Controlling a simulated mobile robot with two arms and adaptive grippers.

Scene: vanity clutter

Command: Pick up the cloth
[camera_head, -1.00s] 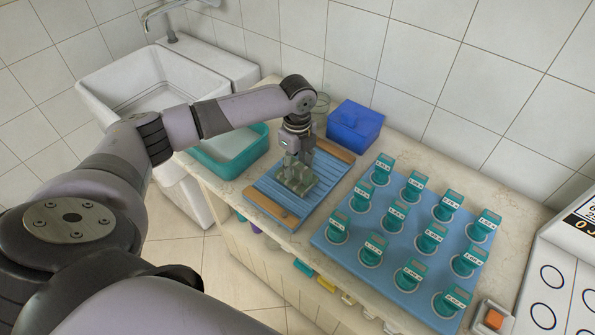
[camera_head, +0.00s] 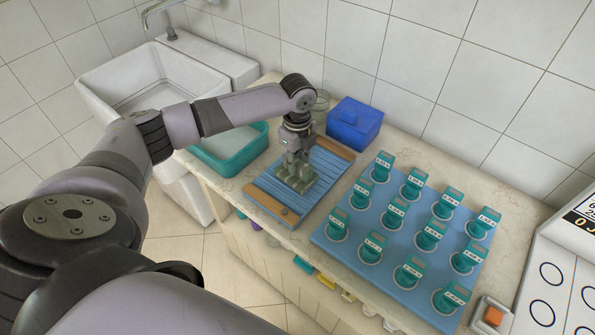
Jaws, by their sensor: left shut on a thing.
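The cloth (camera_head: 297,179) is a small grey-green bundle on the blue ribbed board (camera_head: 271,190), near the board's middle. My left gripper (camera_head: 296,168) points down at it from above and is shut on it. The fingertips and the cloth are close in colour, so their exact edges are hard to tell apart. I cannot tell whether the cloth is clear of the board. My right gripper is out of view.
A teal basin (camera_head: 226,165) stands left of the board, by the white sink (camera_head: 150,85). A blue box (camera_head: 354,124) and a clear glass (camera_head: 321,99) stand behind. A blue mat (camera_head: 345,246) at right carries several teal-topped devices. An orange-button box (camera_head: 492,315) sits at the front right.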

